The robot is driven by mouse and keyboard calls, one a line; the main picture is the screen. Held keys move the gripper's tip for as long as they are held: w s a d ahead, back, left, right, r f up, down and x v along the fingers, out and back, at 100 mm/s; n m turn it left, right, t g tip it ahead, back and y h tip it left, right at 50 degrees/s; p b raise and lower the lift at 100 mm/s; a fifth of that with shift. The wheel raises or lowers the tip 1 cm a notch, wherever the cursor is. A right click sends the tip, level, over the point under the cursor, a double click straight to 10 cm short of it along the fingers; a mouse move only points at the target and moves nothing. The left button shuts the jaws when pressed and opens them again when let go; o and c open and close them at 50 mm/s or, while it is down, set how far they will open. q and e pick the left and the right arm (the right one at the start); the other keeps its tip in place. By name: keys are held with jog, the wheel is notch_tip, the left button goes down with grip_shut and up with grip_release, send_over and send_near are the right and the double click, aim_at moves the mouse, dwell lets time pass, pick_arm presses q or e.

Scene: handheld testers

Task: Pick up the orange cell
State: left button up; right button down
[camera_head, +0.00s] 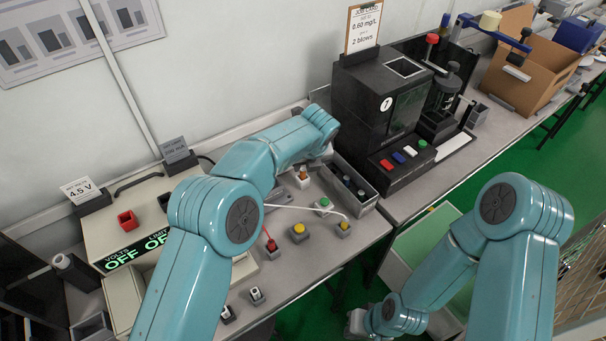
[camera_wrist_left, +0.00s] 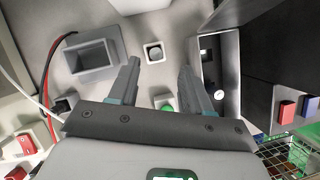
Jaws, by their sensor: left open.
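A small orange-brown upright piece, which looks like the orange cell (camera_head: 303,173), stands in a grey block on the bench, just beside my left wrist in the head view. In the left wrist view, a small square block with a round dark-and-white top (camera_wrist_left: 154,52) lies beyond the fingertips; I cannot tell if it is the same piece. My left gripper (camera_wrist_left: 160,78) is open with nothing between its fingers. In the head view, its fingers are hidden behind the wrist. My right gripper (camera_head: 357,322) hangs low at the bottom centre, away from the bench top, its jaws unclear.
A grey open bin (camera_head: 366,196) with dark cylinders stands right of the left gripper, beside the black tester (camera_head: 362,105). Yellow, green and red-topped posts with wires stand in front. A power supply reading OFF (camera_head: 140,212) is at left. A cardboard box (camera_head: 535,75) stands far right.

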aim_at(303, 169)
pick_arm(q)
jog(key=x, duration=0.3)
jog(key=p+x, duration=0.1)
jog(key=x, duration=0.1)
jog(key=shift+w+a+f, duration=0.2)
jog(key=shift+a+f, duration=0.1)
jog(key=shift+a, duration=0.05)
grip_shut()
